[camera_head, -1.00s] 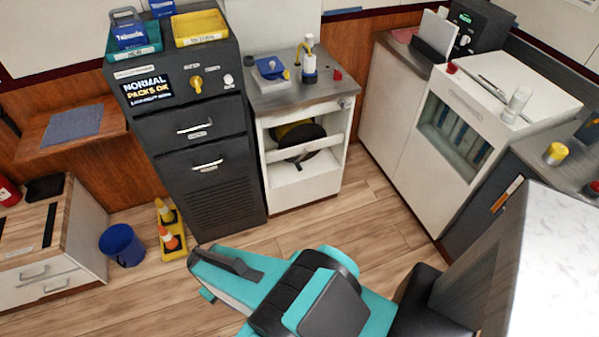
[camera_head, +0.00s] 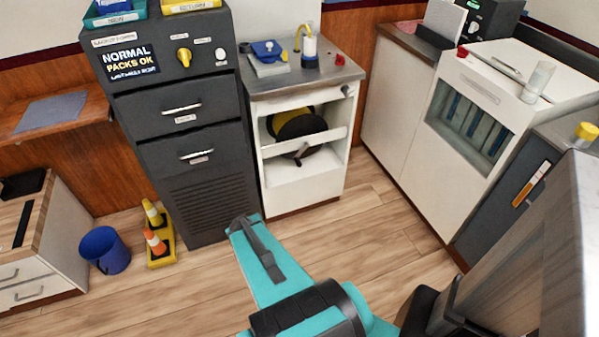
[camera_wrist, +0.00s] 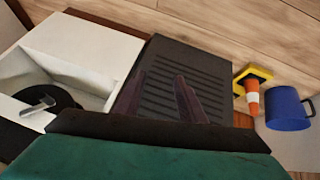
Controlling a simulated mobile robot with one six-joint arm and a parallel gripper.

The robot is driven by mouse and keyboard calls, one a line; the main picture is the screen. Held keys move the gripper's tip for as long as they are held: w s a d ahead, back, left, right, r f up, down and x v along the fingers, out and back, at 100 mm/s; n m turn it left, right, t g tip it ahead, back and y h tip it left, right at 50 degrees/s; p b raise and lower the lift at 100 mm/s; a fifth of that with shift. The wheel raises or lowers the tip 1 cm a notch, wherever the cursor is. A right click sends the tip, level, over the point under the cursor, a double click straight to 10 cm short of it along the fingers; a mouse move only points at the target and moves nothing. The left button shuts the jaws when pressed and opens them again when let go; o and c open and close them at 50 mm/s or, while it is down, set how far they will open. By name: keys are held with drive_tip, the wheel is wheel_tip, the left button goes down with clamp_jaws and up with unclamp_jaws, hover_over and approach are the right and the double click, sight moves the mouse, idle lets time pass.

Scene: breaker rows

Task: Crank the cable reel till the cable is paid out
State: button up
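The cable reel (camera_head: 290,124) is a dark round drum with a yellow part, set inside the open front of a white cabinet (camera_head: 304,187). Its crank (camera_head: 301,153) sticks out at the front, below a white crossbar. In the wrist view the reel (camera_wrist: 62,98) is at the left, with the grey crank handle (camera_wrist: 38,106) in front of it. My gripper (camera_wrist: 163,88) shows two dark fingers spread apart with nothing between them. It is to the right of the reel in that view, over the dark vented cabinet front, and apart from the crank. I cannot make out my fingers in the head view.
A dark cabinet with drawers (camera_head: 184,128) stands left of the reel cabinet. Traffic cones (camera_head: 155,240) and a blue bucket (camera_head: 106,250) stand on the floor at left. A white windowed unit (camera_head: 468,110) is at right. The wooden floor before the reel is clear.

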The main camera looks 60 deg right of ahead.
drive_tip(key=d+t+h+b, duration=0.2)
drive_tip(key=d+b, duration=0.4)
drive_tip(key=d, duration=0.4)
drive_tip(key=t+h+b, duration=0.3)
drive_tip(key=t+b, duration=0.5)
drive_tip(key=b, duration=1)
approach(300, 166)
drive_tip(key=v, duration=0.3)
drive_tip(key=shift+w+n, duration=0.2)
drive_tip(key=shift+n, duration=0.1)
drive_tip(key=shift+w+d, duration=0.1)
drive_tip(key=shift+w, duration=0.05)
drive_tip(key=shift+h, duration=0.3)
drive_tip(key=shift+b+x, duration=2.1)
drive_tip(key=shift+x, duration=4.65)
drive_tip(key=shift+f, duration=0.15)
